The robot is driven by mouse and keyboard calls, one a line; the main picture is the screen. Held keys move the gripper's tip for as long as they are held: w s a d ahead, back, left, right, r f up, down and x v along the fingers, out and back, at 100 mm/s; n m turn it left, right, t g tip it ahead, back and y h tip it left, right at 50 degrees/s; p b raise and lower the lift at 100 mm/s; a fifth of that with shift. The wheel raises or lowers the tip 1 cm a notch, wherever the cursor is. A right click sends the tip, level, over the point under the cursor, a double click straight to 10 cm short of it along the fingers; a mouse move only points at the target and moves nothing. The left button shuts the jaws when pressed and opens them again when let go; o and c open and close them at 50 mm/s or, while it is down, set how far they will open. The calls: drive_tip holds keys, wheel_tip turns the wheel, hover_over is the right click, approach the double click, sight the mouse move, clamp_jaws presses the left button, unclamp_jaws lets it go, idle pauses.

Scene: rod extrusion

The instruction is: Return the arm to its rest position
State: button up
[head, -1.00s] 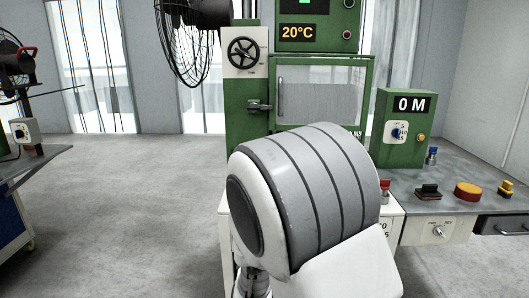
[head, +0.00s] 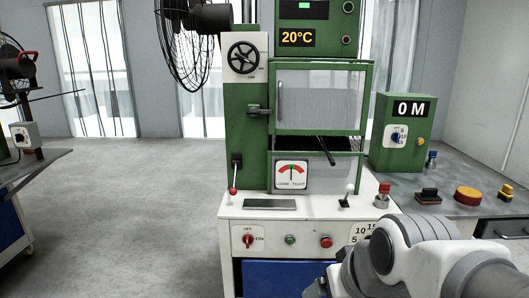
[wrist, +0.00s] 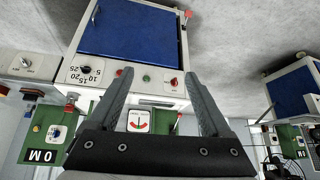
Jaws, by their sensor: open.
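My gripper (wrist: 160,73) shows in the wrist view with its two fingers spread apart and nothing between them. In that view the machine appears upside down beyond the fingers. In the head view my arm is at the lower right, in front of the right part of the machine's white panel. My gripper is outside the head view. The green machine (head: 247,130) stands in the middle, with a window guard (head: 318,95), a 20°C display and a gauge (head: 291,175).
The white control panel (head: 270,228) has levers, a red knob and buttons, with a blue door (head: 285,278) below. A grey side bench (head: 455,190) with buttons and a green 0 M box (head: 405,140) is to the right. A fan (head: 190,40) hangs upper left.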

drive_tip(key=s+d+m+h, duration=0.1)
drive_tip(key=s+d, duration=0.2)
drive_tip(key=s, duration=0.2)
wheel_tip(320, 180, up, 21)
drive_tip(key=s+p, duration=0.1)
drive_tip(key=p, duration=1.9)
drive_tip(key=shift+f+m+g, duration=0.2)
drive_tip(key=shift+m+g, duration=0.1)
drive_tip(key=shift+g, duration=0.1)
